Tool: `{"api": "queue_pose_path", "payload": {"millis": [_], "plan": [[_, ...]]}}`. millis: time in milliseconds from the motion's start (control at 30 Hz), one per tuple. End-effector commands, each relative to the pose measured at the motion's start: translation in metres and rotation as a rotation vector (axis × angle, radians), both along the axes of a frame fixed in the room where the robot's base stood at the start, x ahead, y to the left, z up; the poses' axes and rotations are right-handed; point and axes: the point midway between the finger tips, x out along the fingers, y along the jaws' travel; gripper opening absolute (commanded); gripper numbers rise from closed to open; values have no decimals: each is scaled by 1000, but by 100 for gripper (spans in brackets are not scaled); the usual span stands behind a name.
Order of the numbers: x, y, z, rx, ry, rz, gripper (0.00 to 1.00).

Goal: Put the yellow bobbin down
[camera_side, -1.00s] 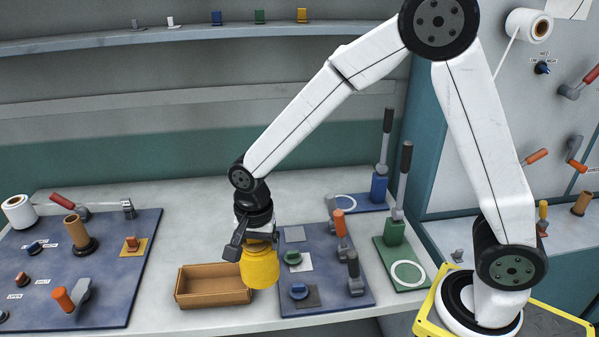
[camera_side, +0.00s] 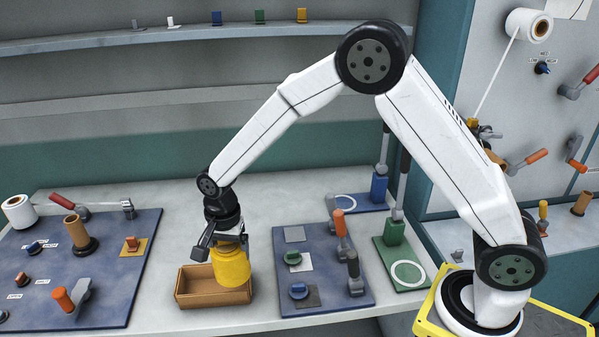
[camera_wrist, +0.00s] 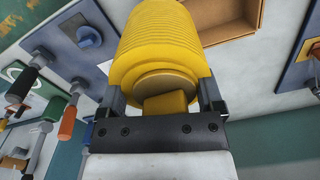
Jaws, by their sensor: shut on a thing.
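The yellow bobbin (camera_side: 231,267) is a ribbed cylinder. My gripper (camera_side: 226,240) is shut on it and holds it from above, upright or nearly so. In the side view the bobbin overlaps the right part of the open brown box (camera_side: 212,298). I cannot tell whether it touches the box. In the wrist view the bobbin (camera_wrist: 165,50) fills the space between the fingers of my gripper (camera_wrist: 163,100). There the box (camera_wrist: 225,22) shows just beyond the bobbin, to its right.
A blue panel with knobs and levers (camera_side: 325,240) lies right of the box. A larger blue panel (camera_side: 110,290) with a tape roll, a brown cylinder and levers lies to the left. Green and blue lever stations (camera_side: 394,232) stand further right. The bench behind the box is clear.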

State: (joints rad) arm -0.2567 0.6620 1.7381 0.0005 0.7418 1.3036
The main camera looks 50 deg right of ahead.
Motion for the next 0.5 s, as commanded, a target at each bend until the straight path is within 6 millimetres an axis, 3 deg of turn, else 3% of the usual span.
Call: {"api": "queue_pose_path", "payload": {"millis": [500], "plan": [[48,10,-46,0,0,0,17]]}}
